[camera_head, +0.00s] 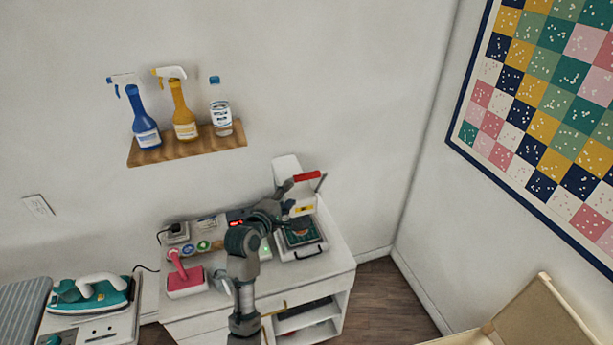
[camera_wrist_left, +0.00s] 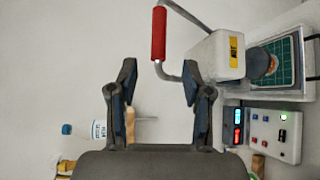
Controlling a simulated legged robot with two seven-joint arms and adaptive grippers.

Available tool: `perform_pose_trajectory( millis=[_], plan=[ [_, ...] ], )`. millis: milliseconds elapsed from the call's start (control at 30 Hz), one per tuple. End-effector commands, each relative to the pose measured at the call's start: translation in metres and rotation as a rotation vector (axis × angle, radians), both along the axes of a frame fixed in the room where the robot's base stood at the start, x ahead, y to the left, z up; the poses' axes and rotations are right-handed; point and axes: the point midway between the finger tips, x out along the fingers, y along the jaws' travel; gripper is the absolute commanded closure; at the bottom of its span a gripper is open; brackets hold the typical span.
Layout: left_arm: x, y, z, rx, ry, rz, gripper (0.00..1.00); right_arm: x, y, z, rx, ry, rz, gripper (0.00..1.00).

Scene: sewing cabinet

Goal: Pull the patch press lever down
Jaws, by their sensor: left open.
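The patch press (camera_head: 302,232) stands on the right part of the white cabinet top. Its lever has a red handle (camera_head: 307,177), raised above the press; the handle also shows in the left wrist view (camera_wrist_left: 158,33). My left gripper (camera_head: 287,197) is open and empty, close to the handle on its left in the head view. In the left wrist view, its two fingers (camera_wrist_left: 158,65) are spread apart, with the handle just past the tips and lined up between them. Contact with the handle does not show. My right gripper is not in view.
A control box (camera_wrist_left: 272,134) with buttons stands beside the press. A pink tool (camera_head: 186,280) is at the cabinet's left. A teal iron (camera_head: 90,292) lies further left. A wall shelf (camera_head: 188,148) holds bottles above. The wall beside the handle is bare.

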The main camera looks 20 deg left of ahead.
Motion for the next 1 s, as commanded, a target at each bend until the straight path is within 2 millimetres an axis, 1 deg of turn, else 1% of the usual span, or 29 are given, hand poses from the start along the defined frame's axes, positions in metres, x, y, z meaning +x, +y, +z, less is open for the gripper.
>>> perform_pose_trajectory(
  millis=[33,100,300,400,500,600,700,1000],
  plan=[
    [0.012,-0.002,-0.001,0.0,0.002,0.0,0.51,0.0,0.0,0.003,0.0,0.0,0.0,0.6],
    [0.028,-0.005,-0.003,0.001,0.002,0.0,0.51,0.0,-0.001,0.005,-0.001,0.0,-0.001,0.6],
    [0.074,-0.014,-0.01,0.003,0.003,0.0,0.51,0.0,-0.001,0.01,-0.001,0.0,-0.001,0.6],
    [0.092,-0.018,-0.012,0.004,0.002,0.001,0.51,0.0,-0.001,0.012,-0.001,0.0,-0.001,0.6],
    [0.106,-0.021,-0.015,0.003,0.001,0.0,0.51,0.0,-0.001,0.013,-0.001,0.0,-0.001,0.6],
    [0.115,-0.023,-0.016,0.003,0.0,0.001,0.51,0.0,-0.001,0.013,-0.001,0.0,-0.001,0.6],
    [0.119,-0.023,-0.017,0.004,-0.002,0.002,0.51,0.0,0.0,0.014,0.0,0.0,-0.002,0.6],
    [0.121,-0.024,-0.018,0.004,-0.001,0.001,0.51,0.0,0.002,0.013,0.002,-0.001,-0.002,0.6]
  ],
)
